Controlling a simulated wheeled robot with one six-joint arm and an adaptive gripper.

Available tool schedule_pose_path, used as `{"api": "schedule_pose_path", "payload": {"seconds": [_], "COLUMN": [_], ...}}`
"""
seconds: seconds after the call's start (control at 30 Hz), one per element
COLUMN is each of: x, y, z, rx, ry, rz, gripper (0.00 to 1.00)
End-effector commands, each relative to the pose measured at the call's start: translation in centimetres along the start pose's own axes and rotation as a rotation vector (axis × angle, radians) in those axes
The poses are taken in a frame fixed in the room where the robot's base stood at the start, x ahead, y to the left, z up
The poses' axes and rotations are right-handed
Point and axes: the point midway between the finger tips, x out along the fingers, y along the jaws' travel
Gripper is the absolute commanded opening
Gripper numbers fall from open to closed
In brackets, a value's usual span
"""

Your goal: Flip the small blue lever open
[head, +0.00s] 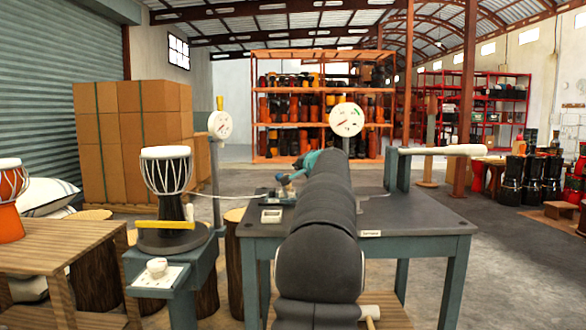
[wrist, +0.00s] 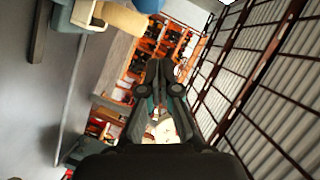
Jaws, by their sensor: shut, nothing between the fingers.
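A round dial gauge (head: 346,119) rises behind my arm. A pale padded bar (head: 440,150) stands on the bench's right side. A small white box (head: 271,215) lies on the bench. A goblet drum (head: 166,172) stands on a pedestal at left.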

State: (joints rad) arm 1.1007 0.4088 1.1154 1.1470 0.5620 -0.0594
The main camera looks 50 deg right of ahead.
Motion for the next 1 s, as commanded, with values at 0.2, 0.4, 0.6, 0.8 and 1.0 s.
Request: {"api": "schedule_pose_path", "payload": {"seconds": [0.2, 0.4, 0.6, 0.8, 1.0], "x": [-3.5, -7.0, -9.2, -9.9, -9.9], "y": [-0.2, -0.3, -0.4, -0.4, -0.4], "z": [0.4, 0.5, 0.4, 0.3, 0.3], "rx": [-0.003, -0.002, -0.002, -0.002, -0.002], "ry": [-0.002, -0.003, -0.004, -0.004, -0.004], "rz": [-0.002, -0.003, -0.002, -0.001, -0.001], "gripper": [0.0, 0.0, 0.0, 0.0, 0.0]}}
